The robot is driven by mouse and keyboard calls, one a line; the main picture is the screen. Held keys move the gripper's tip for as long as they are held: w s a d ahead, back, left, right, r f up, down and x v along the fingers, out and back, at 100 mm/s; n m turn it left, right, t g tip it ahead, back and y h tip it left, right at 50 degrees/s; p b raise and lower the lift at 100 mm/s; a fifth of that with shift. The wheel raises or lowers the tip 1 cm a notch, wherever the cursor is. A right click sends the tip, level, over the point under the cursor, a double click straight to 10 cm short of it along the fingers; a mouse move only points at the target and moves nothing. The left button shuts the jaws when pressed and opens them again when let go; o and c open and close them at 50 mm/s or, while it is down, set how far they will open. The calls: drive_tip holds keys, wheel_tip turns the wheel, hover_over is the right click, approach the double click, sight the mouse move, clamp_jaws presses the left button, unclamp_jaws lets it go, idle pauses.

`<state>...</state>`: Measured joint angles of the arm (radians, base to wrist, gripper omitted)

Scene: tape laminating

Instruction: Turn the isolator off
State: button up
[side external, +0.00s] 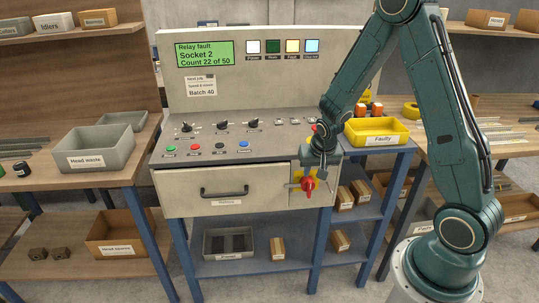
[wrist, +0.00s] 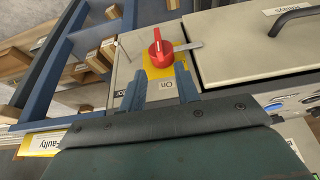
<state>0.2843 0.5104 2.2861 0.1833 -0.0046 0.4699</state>
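The isolator is a red rotary knob (side external: 308,184) on a yellow plate, on the front of the grey console below its right end. In the wrist view the red knob (wrist: 158,48) lies just beyond my fingertips. Its raised ridge runs roughly up and down in that picture, in line with an "On" label (wrist: 168,86) on the near side. My gripper (wrist: 161,72) is open, with its two fingers apart and nothing between them. In the side view my gripper (side external: 316,160) is just above the knob, pointing down. I cannot tell whether a fingertip touches the plate.
A grey metal strip (wrist: 188,46) sticks out beside the knob, towards the drawer (side external: 225,190). A thin rod (wrist: 124,50) is on its other side. The console display (side external: 205,54) reads "Relay fault, Socket 2, Count 22 of 50". A yellow "Faulty" bin (side external: 376,128) stands right of the console.

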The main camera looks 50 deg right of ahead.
drive_tip(key=s+a+r+n, duration=0.1)
drive_tip(key=s+a+r, duration=0.1)
drive_tip(key=r, duration=0.4)
drive_tip(key=s+a+r+n+y, duration=0.1)
drive_tip(key=s+a+r, duration=0.1)
drive_tip(key=a+r, duration=0.2)
drive_tip(key=s+a+r+n+t, duration=0.1)
drive_tip(key=s+a+r, duration=0.2)
drive_tip(key=r, duration=0.4)
drive_tip(key=shift+r, duration=0.3)
drive_tip(key=shift+s+n, duration=0.15)
drive_tip(key=shift+n, duration=0.15)
drive_tip(key=s+a+r+n+t+y, duration=0.1)
drive_tip(key=s+a+r+n, duration=0.4)
drive_tip(key=s, duration=0.7)
wheel_tip(320, 180, up, 2)
drive_tip(key=shift+s+a+r+y, duration=0.1)
drive_tip(key=shift+s+a+y, duration=0.1)
drive_tip(key=shift+a+y, duration=0.6)
drive_tip(key=shift+w+a, duration=0.1)
